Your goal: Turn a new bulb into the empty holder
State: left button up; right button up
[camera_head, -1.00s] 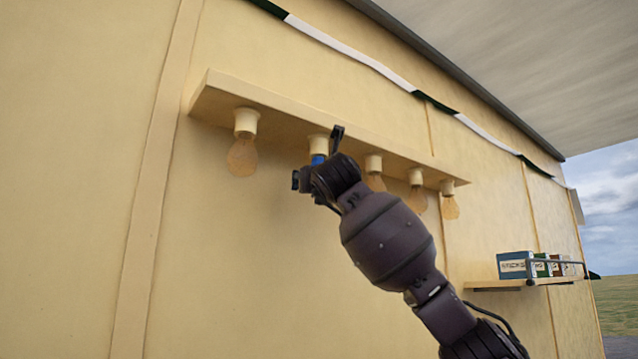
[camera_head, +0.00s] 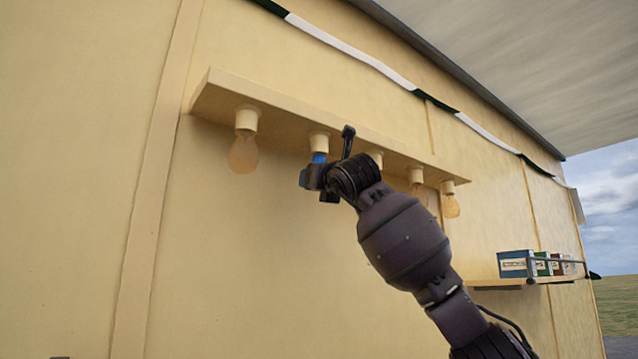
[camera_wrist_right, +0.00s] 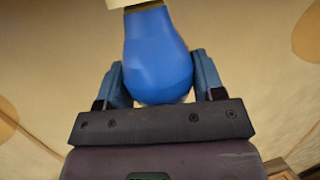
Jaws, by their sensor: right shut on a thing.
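A blue bulb (camera_wrist_right: 157,55) is between the two fingers of my right gripper (camera_wrist_right: 158,85), which is shut on it. The bulb's base meets a cream holder (camera_wrist_right: 130,2) at the top of the right wrist view. In the head view the blue bulb (camera_head: 319,158) shows just under the second holder from the left (camera_head: 319,141), upright, with my right gripper (camera_head: 318,176) below it. How far the base sits in the holder cannot be told. My left gripper is not in view.
Amber bulbs hang in the other holders along the cream ledge (camera_head: 290,112), one to the left (camera_head: 243,153) and several to the right, partly behind my arm. A shelf (camera_head: 510,282) with several small boxes (camera_head: 515,264) is at the right. The wall below is clear.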

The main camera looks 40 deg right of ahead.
jog(key=n+y, duration=0.1)
jog(key=y, duration=0.1)
jog(key=shift+t+y, duration=0.4)
jog(key=n+y+p, duration=0.1)
jog(key=n+y, duration=0.2)
jog(key=y, duration=0.1)
jog(key=shift+t, duration=0.3)
jog(key=shift+n+g+y+p, duration=0.4)
jog(key=shift+n+y+p, duration=0.55)
jog(key=shift+y, duration=0.95)
jog(key=shift+n+g+y+p, duration=0.4)
jog(key=shift+n+y+p, duration=0.5)
jog(key=shift+y, duration=1)
jog(key=o, duration=1)
jog(key=shift+o, duration=0.2)
